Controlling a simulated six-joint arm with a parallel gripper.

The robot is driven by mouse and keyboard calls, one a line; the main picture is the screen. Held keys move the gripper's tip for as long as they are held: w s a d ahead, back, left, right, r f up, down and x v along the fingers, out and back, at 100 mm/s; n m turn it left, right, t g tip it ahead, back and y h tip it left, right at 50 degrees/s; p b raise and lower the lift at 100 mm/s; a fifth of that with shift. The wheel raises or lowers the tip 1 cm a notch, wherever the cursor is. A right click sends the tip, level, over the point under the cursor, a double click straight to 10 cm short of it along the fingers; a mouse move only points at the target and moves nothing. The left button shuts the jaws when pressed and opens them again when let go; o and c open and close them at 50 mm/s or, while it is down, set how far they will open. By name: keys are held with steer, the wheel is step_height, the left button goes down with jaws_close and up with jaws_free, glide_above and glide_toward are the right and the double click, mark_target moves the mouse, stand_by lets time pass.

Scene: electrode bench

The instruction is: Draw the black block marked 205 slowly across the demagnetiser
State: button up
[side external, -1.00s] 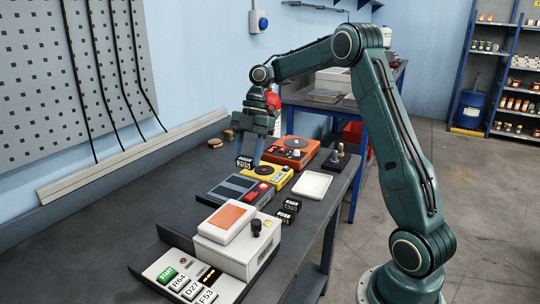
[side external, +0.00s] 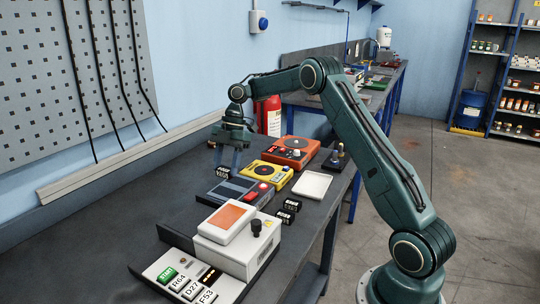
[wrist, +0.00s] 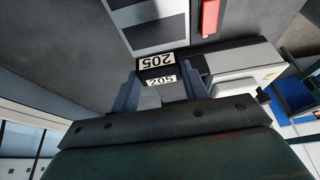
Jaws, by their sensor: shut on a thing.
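The black block marked 205 (side external: 222,173) is between the fingers of my gripper (side external: 227,167), which is shut on it. In the wrist view the block (wrist: 157,62) shows two white 205 labels between the fingertips (wrist: 162,84). A flat dark device with grey plates and a red switch, apparently the demagnetiser (side external: 232,190), lies just nearer the camera than the block.
A yellow device (side external: 264,175) and an orange device (side external: 292,153) stand to the right. A white tray (side external: 312,185) and two other black blocks (side external: 288,210) lie near the bench edge. A white machine (side external: 238,240) stands in front. The bench at left is clear.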

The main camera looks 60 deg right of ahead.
mark_target(228, 191)
steer(key=shift+f, duration=0.1)
steer(key=shift+f, duration=2.55)
steer(key=shift+f, duration=0.25)
steer(key=shift+r, duration=0.2)
steer(key=shift+d, duration=0.25)
steer(key=shift+d, duration=3.4)
steer(key=shift+d, duration=0.15)
